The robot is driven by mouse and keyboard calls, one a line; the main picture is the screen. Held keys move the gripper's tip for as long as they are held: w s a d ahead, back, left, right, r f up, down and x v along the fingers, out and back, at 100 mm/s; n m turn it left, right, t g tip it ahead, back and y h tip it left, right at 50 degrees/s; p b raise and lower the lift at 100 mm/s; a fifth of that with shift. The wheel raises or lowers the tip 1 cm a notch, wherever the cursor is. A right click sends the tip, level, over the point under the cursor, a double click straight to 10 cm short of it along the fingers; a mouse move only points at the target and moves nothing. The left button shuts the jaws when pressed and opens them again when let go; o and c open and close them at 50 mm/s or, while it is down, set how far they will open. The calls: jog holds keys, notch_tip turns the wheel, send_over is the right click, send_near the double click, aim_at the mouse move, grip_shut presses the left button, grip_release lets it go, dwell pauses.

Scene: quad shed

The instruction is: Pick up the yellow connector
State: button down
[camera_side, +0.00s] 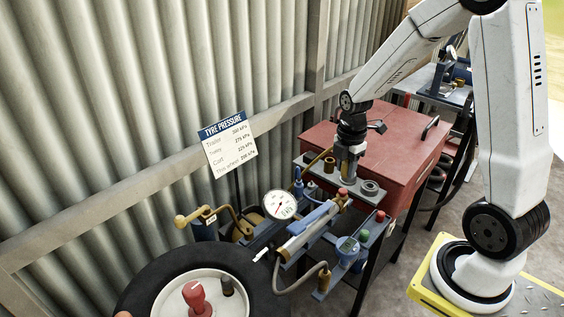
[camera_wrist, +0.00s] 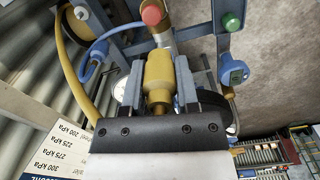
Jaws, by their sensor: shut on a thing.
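The yellow connector (camera_wrist: 158,78) is a stubby yellow body with a brass end, seen in the middle of the wrist view. My gripper (camera_wrist: 158,70) is shut on it, with one grey finger on each side. In the side view my gripper (camera_side: 346,172) points down at the grey shelf by the red cabinet, and its fingers largely hide the connector there. The connector appears in line with a brass fitting with a red knob (camera_wrist: 151,14); I cannot tell whether they touch.
A blue-grey pump with a dial gauge (camera_side: 280,205) and a blue digital gauge (camera_side: 348,247) stand left and below. A tyre (camera_side: 140,287) lies at the lower left. The red cabinet (camera_side: 385,140) is behind my gripper. A yellow hose (camera_wrist: 75,65) curves at the wrist view's left.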

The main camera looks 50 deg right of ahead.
jog(key=shift+s+a+r, duration=0.1)
jog(key=shift+s+r, duration=0.1)
jog(key=shift+s, duration=0.2)
jog(key=shift+w+a, duration=0.1)
dwell(0.4)
jog(key=w+a+f+n, duration=0.2)
jog(key=w+a, duration=0.6)
jog(key=a, duration=0.1)
jog(key=n, duration=0.3)
send_over(248, 228)
notch_tip(248, 228, down, 3)
jog(key=shift+r, duration=0.15)
jog(key=shift+f, duration=2.9)
jog(key=shift+f, duration=0.65)
